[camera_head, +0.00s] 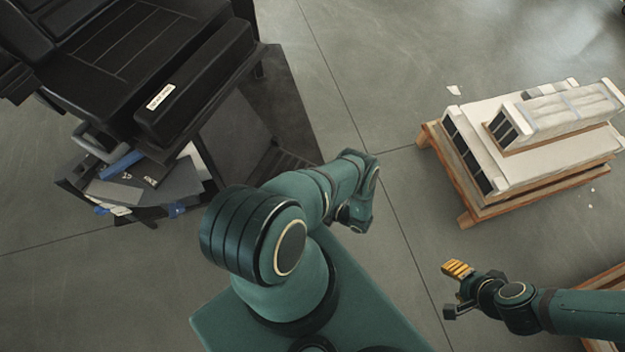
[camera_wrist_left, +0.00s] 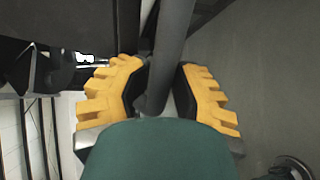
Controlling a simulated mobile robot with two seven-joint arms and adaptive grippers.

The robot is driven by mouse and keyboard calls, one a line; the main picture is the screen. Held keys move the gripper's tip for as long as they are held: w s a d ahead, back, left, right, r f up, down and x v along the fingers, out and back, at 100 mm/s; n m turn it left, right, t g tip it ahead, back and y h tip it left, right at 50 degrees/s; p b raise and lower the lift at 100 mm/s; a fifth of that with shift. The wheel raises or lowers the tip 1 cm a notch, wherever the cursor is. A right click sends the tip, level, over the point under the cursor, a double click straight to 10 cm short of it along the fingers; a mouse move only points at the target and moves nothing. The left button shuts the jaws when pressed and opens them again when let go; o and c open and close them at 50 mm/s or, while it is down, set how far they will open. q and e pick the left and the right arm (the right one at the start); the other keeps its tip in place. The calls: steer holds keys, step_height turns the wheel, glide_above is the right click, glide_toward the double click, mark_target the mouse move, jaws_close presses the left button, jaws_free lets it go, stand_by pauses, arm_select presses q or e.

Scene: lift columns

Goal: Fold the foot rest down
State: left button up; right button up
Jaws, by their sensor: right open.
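A black padded chair (camera_head: 115,55) stands at the upper left in the head view. A thick black pad with a white label (camera_head: 195,85) runs along its front edge. A dark panel (camera_head: 235,130) slopes below it to a ribbed plate (camera_head: 283,168); I cannot tell for certain which part is the foot rest. In the left wrist view, my left gripper (camera_wrist_left: 163,95) has its yellow fingers apart, with a dark grey bar (camera_wrist_left: 175,45) between them and a gap at the right finger. It is not discernible in the head view. My right gripper (camera_head: 453,290) is open and empty.
A wooden pallet (camera_head: 465,220) with white boxed goods (camera_head: 535,140) stands at the right. Part of another wooden pallet (camera_head: 600,285) shows at the lower right. Dark and blue items (camera_head: 150,175) lie under the chair.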

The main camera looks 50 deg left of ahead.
arm_select(q)
steer(key=shift+o, duration=1.3)
steer(key=shift+a, duration=0.1)
steer(key=v, duration=0.7)
steer(key=shift+d, duration=0.25)
steer(key=shift+w, duration=0.15)
